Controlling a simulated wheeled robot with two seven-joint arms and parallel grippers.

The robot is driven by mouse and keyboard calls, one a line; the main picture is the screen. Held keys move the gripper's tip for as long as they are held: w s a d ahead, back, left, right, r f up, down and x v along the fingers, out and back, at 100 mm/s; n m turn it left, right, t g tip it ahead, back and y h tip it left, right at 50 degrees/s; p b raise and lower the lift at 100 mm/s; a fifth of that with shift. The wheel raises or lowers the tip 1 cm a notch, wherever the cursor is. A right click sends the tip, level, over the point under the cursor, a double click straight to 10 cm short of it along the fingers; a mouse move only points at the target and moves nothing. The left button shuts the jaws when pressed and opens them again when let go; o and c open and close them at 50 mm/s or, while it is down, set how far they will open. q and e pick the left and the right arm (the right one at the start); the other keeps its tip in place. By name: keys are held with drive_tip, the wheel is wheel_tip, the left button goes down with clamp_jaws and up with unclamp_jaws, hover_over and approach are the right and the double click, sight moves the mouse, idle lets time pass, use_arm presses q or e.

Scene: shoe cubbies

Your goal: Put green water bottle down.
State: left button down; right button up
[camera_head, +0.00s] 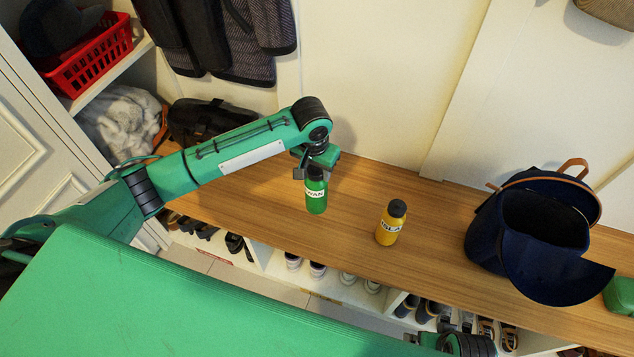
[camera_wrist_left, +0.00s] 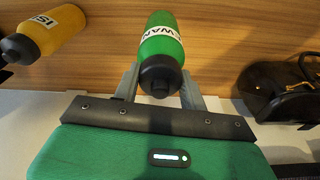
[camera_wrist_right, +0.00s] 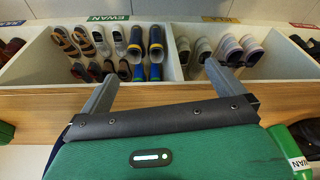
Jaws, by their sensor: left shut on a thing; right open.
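The green water bottle (camera_head: 316,195) has a black cap and a white name label. My left gripper (camera_head: 315,172) is shut on it near the cap, over the wooden bench top (camera_head: 350,180). In the left wrist view the bottle (camera_wrist_left: 161,45) sits between the two fingers (camera_wrist_left: 160,85), cap toward the camera. I cannot tell whether its base touches the bench. My right gripper (camera_wrist_right: 155,90) is open and empty in the right wrist view, facing the shoe cubbies (camera_wrist_right: 180,60).
A yellow bottle (camera_head: 390,224) stands on the bench to the right of the green one. A dark blue backpack (camera_head: 490,225) is farther right. A black bag (camera_head: 200,122) lies at the left end. Bench between the two bottles is clear.

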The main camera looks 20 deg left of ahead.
use_arm(q)
wheel_tip(320, 180, down, 5)
drive_tip(key=shift+f+b, duration=0.15)
drive_tip(key=shift+b, duration=0.25)
use_arm(e)
wheel_tip(320, 180, up, 2)
drive_tip(key=shift+r, duration=0.1)
use_arm(q)
drive_tip(key=c, duration=0.8)
unclamp_jaws()
drive_tip(key=shift+f, duration=0.15)
use_arm(e)
drive_tip(key=shift+d+f, duration=0.1)
drive_tip(key=shift+f, duration=0.25)
